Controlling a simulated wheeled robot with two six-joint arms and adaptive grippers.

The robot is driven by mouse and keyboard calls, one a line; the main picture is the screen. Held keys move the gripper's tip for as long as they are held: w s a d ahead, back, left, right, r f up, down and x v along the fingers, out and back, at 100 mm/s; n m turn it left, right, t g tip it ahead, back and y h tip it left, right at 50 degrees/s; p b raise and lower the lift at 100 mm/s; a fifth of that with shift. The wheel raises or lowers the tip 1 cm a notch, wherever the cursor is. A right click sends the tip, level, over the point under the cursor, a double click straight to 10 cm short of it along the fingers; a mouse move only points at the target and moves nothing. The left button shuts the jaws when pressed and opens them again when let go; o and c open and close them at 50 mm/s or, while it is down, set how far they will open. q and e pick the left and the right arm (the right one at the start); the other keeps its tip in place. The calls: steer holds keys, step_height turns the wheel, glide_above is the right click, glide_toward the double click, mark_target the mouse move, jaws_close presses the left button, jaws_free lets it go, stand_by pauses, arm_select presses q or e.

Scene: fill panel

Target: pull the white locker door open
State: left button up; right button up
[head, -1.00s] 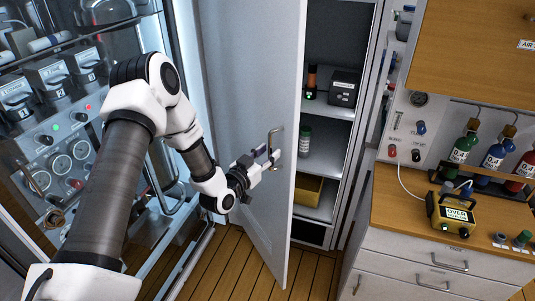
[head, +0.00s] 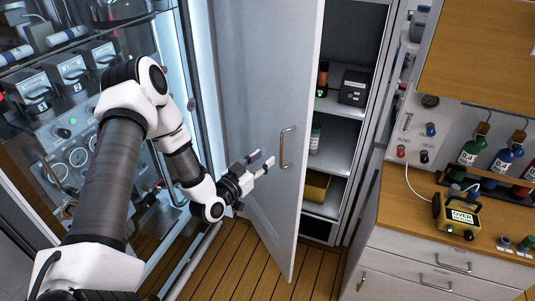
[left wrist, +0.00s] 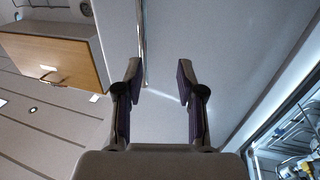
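The white locker door (head: 262,85) stands partly open in the head view, swung out to the left of the locker. Its metal handle (head: 287,147) is on the door's face near the free edge. My left gripper (head: 263,163) is open and empty just left of the handle, apart from it. In the left wrist view the two fingers (left wrist: 160,78) are spread with nothing between them. A thin vertical bar or edge shows beyond them; I cannot tell which. My right gripper is not in view.
The locker's shelves (head: 340,128) hold a black box (head: 354,88), bottles and a yellow bin (head: 316,186). Right of it is a wood-topped drawer unit (head: 430,262) with a yellow meter (head: 458,215). A glass-fronted equipment cabinet (head: 75,130) is at left. Wooden floor (head: 225,262) lies below.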

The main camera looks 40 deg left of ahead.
arm_select(q)
steer(key=s, duration=0.1)
steer(key=s+a+p, duration=0.1)
steer(key=s, duration=0.1)
steer(key=shift+s+p, duration=0.2)
steer(key=shift+p, duration=0.1)
